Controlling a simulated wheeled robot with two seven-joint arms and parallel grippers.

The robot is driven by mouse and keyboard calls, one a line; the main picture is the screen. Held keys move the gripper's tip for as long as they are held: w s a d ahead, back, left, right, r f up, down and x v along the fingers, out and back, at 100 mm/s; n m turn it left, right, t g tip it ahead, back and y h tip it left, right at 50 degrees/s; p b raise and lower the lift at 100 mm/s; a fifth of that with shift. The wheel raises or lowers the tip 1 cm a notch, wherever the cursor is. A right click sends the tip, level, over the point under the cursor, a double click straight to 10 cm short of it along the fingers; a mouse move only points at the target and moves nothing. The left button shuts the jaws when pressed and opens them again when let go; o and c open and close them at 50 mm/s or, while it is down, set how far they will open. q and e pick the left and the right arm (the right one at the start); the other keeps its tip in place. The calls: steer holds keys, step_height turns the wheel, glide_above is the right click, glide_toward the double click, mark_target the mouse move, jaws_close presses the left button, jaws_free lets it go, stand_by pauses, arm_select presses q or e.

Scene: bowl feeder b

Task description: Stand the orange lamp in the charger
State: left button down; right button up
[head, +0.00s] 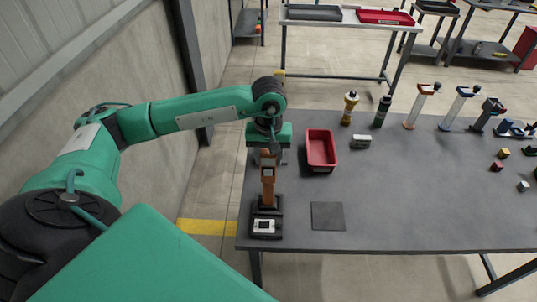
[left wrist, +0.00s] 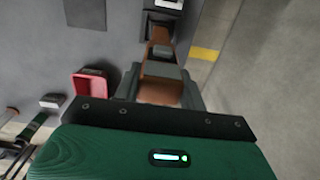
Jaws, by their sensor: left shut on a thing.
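The orange lamp (head: 268,188) stands roughly upright under my left gripper (head: 268,158), near the table's left edge. My left gripper is shut on its upper part. The lamp's lower end meets the black charger (head: 266,237) in the head view; I cannot tell if it is fully seated. The charger has a white panel on its front. In the left wrist view the orange lamp (left wrist: 160,92) shows between the grey fingers, with the dark charger (left wrist: 166,5) beyond it at the top edge. My right gripper is not in view.
A red bin (head: 321,150) stands right of the gripper, close to it. A dark square mat (head: 327,216) lies right of the charger. Several upright lamps or tools and small blocks stand along the back and right. The middle front of the table (head: 420,205) is clear.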

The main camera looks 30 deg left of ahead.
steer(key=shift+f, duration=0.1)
arm_select(q)
steer(key=shift+f, duration=0.15)
steer(key=c, duration=0.8)
jaws_free()
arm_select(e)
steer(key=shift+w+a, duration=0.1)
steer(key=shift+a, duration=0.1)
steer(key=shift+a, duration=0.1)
arm_select(q)
steer(key=shift+r, duration=0.2)
step_height(320, 180, up, 10)
steer(key=b, duration=0.4)
steer(key=shift+r, duration=1.05)
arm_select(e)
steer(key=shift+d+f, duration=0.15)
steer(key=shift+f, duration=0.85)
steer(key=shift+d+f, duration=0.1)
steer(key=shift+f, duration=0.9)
